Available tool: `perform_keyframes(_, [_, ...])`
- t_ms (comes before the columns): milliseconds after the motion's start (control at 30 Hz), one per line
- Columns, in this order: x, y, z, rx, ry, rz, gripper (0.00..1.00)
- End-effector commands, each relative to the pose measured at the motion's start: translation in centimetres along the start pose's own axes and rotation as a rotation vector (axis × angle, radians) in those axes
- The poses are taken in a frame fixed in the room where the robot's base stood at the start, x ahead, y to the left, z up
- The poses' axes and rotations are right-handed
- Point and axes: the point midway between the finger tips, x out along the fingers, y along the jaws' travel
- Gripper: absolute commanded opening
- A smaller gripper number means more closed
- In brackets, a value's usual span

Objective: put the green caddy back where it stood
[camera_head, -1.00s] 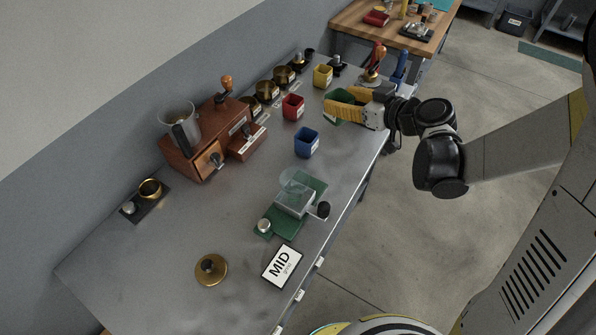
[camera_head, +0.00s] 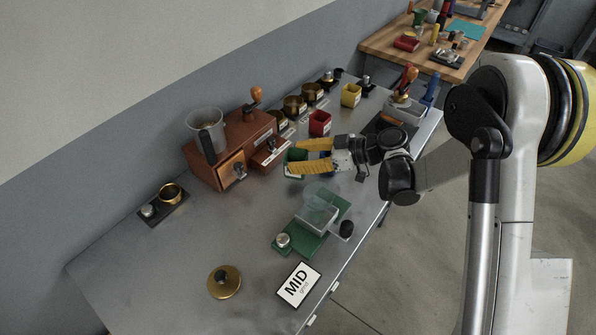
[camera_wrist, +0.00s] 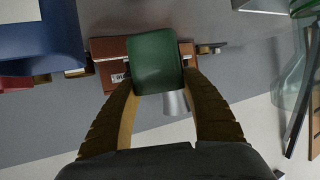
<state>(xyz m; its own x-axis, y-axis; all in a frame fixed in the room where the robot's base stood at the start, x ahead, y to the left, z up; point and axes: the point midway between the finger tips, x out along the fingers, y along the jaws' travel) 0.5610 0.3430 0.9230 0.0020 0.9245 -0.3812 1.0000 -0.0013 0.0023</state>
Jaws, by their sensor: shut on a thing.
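The green caddy (camera_wrist: 156,62) is held between the two yellow fingers of my gripper (camera_wrist: 158,85) in the wrist view. In the head view the green caddy (camera_head: 295,156) shows at the fingertips of my gripper (camera_head: 292,160), just in front of the wooden grinder box. My gripper is shut on it. The blue caddy (camera_head: 325,166) is mostly hidden behind my fingers in the head view; a large blue wall (camera_wrist: 42,40) shows close at the left in the wrist view. The red caddy (camera_head: 319,124) and yellow caddy (camera_head: 351,95) stand farther back on the bench. I cannot tell whether the green caddy touches the bench.
The wooden grinder (camera_head: 232,150) with its drawer is near the caddy. A green scale with a clear cover (camera_head: 318,215) stands in front, beside a MID card (camera_head: 299,284). A brass lid (camera_head: 224,282) lies at front left. The bench's left middle is clear.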

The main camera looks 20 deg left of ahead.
Motion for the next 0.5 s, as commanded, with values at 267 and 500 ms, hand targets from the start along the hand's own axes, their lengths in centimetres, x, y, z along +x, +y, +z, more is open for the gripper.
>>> perform_keyframes(267, [1.4, 0.0, 3.5, 0.001, 0.000, 0.001, 0.16])
perform_keyframes(500, [1.4, 0.0, 3.4, 0.001, 0.000, 0.001, 0.16])
